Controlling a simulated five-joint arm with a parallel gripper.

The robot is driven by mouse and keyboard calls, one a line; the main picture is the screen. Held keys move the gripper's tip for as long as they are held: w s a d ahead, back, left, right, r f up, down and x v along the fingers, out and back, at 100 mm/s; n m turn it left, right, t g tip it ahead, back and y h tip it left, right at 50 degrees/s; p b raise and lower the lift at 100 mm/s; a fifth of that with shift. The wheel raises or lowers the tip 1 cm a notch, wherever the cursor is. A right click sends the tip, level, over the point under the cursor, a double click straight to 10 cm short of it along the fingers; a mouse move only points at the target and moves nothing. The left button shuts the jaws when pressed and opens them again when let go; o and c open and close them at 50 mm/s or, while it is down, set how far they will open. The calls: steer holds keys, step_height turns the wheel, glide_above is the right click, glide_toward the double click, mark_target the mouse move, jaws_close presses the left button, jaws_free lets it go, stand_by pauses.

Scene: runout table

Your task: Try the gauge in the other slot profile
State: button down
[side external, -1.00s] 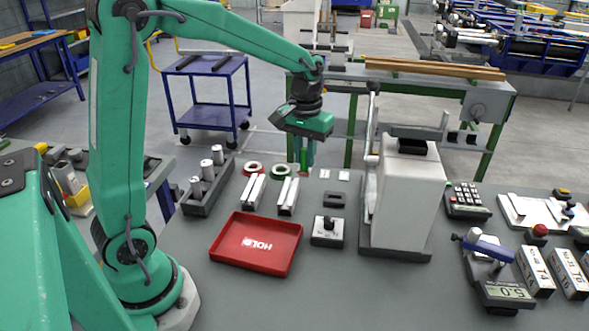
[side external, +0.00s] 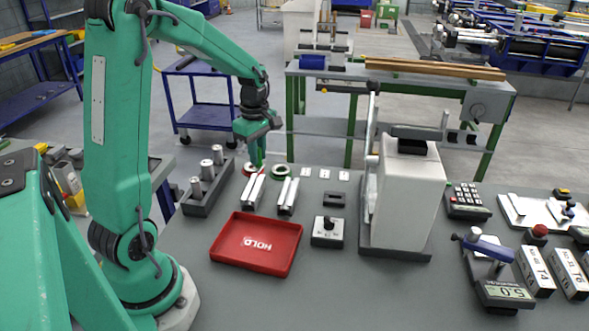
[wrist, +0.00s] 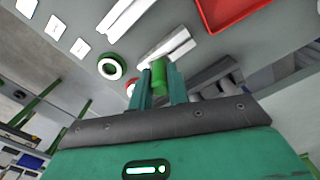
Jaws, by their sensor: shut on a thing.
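My gripper (side external: 257,162) is shut on a green cylindrical gauge (wrist: 159,77), held between its fingers in the wrist view. In the side view the gripper is above the table, just behind the left slot profile (side external: 253,190). The gauge's far end points toward that profile, which also shows in the wrist view (wrist: 177,50); whether they touch I cannot tell. The other slot profile (side external: 288,196) lies to its right, and it also shows in the wrist view (wrist: 122,16).
A red ring (side external: 250,170) is close by the gripper, with a green ring (side external: 282,171) beside it. A grey block with metal pins (side external: 205,194) stands left. A red HOLD tray (side external: 256,243) lies in front. White squares (side external: 325,174) and a tall pale machine (side external: 408,200) are right.

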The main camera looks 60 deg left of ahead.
steer(key=shift+s+a+f+n, duration=0.2)
steer(key=shift+s+a+n, duration=0.1)
steer(key=shift+a+n, duration=0.3)
steer(key=shift+s+a+f+n, duration=0.2)
steer(key=shift+s+a+n, duration=0.15)
steer(key=shift+n, duration=0.35)
steer(key=shift+f, duration=0.1)
steer(key=shift+f, duration=2.1)
steer(key=shift+f, duration=0.4)
stand_by(0.9)
steer(key=shift+r, duration=0.1)
steer(key=shift+r, duration=2.5)
